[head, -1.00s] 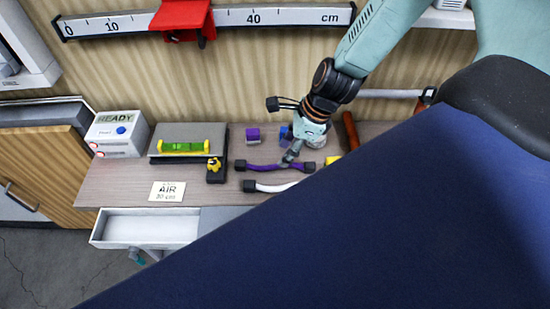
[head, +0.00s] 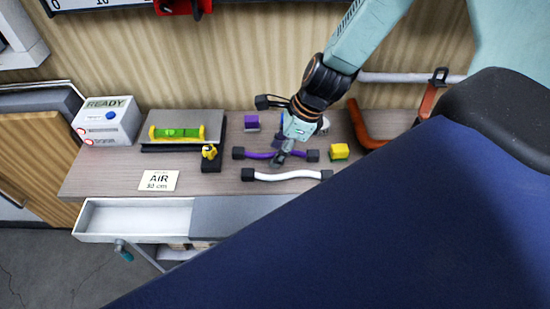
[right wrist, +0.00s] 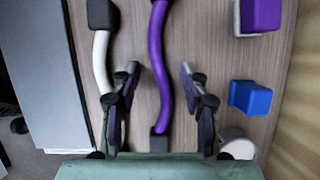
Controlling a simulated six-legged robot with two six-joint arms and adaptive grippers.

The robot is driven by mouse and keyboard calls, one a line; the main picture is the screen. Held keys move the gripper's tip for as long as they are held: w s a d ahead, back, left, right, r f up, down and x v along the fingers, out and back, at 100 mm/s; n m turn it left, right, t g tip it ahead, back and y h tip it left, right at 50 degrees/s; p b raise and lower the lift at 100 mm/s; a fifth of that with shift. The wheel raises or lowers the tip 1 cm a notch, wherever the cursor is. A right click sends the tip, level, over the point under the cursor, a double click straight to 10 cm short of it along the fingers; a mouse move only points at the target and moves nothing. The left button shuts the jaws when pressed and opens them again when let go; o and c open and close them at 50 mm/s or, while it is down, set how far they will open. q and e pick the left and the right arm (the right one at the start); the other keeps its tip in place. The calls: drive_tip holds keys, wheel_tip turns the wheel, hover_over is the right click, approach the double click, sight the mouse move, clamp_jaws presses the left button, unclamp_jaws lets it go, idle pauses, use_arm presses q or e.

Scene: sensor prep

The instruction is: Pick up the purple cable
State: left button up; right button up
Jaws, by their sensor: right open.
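The purple cable (head: 259,155) lies on the bench top with a dark block connector at each end. My right gripper (head: 278,161) is over its middle and hides part of it in the head view. In the right wrist view, the purple cable (right wrist: 160,65) runs between the two spread fingers of my right gripper (right wrist: 160,72). Gaps show on both sides, so the gripper is open and not holding it. I cannot tell the exact height of the fingertips above the bench. My left gripper is not in view.
A white cable (head: 290,175) lies close in front of the purple one. A black piece with a yellow knob (head: 210,160) sits to the left. An open drawer (head: 135,219) juts out in front.

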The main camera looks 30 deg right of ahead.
drive_tip(key=shift+w+d, duration=0.1)
drive_tip(key=shift+s+r, duration=0.1)
drive_tip(key=shift+s, duration=0.1)
drive_tip(key=c, duration=0.5)
drive_tip(key=shift+w, duration=0.1)
clamp_jaws()
